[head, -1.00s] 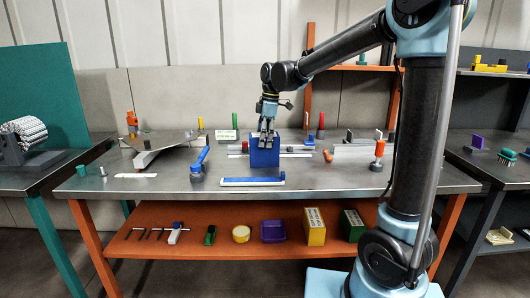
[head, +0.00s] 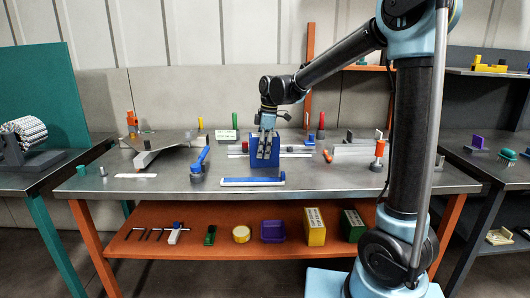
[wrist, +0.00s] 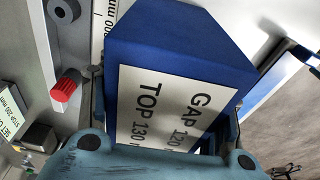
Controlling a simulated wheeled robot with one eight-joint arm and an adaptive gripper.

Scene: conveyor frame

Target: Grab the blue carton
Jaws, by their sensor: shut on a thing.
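In the wrist view the carton (wrist: 165,50) fills the middle and carries a white label (wrist: 165,110) with printed text. My gripper (wrist: 165,125) has a finger along each side of the carton and is shut on it. The fingertips are partly hidden.
A blue and white bar (head: 253,182) lies just in front of the carton. A blue-handled tool (head: 200,163) stands to the left. An orange-topped post (head: 378,155) stands to the right. A red knob (wrist: 67,86) is near the carton in the wrist view.

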